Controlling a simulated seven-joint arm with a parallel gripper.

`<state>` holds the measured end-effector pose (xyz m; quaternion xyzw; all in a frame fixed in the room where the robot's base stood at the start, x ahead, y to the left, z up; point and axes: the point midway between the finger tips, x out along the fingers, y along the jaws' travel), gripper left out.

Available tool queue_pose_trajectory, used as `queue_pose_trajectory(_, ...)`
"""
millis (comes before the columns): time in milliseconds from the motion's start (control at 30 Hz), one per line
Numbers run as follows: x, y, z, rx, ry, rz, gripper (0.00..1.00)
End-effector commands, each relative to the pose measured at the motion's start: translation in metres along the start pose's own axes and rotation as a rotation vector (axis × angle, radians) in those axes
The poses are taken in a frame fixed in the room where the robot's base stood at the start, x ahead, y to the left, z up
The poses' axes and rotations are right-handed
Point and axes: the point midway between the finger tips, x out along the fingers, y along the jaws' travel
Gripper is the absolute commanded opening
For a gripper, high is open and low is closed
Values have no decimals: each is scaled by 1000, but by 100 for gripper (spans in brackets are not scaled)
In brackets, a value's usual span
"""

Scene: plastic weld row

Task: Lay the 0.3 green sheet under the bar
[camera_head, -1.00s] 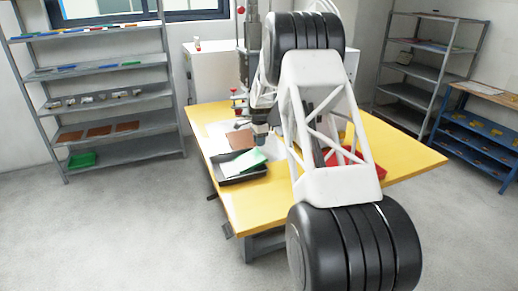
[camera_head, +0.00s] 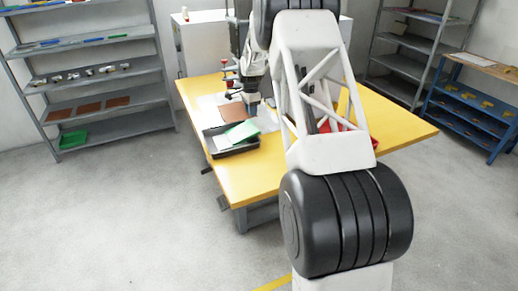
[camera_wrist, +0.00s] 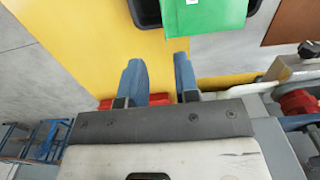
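A green sheet (camera_head: 241,131) lies tilted across a black tray (camera_head: 236,151) on the yellow table. In the wrist view the green sheet (camera_wrist: 205,17) has a small white label, cut off at the top edge and too small to read. The tray's dark rim (camera_wrist: 147,20) shows beside it. My gripper (camera_head: 252,106) is just beyond the sheet in the head view. In the wrist view my gripper (camera_wrist: 160,80) has its two blue fingers apart, with nothing between them. The bar cannot be clearly made out; my arm hides part of that area.
A brown sheet (camera_head: 239,112) lies behind the tray. A machine with red knobs (camera_head: 236,88) stands close to my gripper. A red object (camera_head: 347,124) is partly behind my arm. The table's front left (camera_head: 239,183) is clear. Shelves (camera_head: 95,88) stand at the left.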

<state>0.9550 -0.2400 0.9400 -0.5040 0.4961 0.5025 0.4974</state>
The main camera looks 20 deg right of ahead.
Motion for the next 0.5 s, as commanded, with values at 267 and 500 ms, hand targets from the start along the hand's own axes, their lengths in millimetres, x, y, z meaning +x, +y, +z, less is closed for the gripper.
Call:
queue_pose_trajectory(267, -40, 28, 23, -92, 5, -15, 29)
queue_pose_trajectory(500, -94, 75, 55, -236, 14, -35, 29)
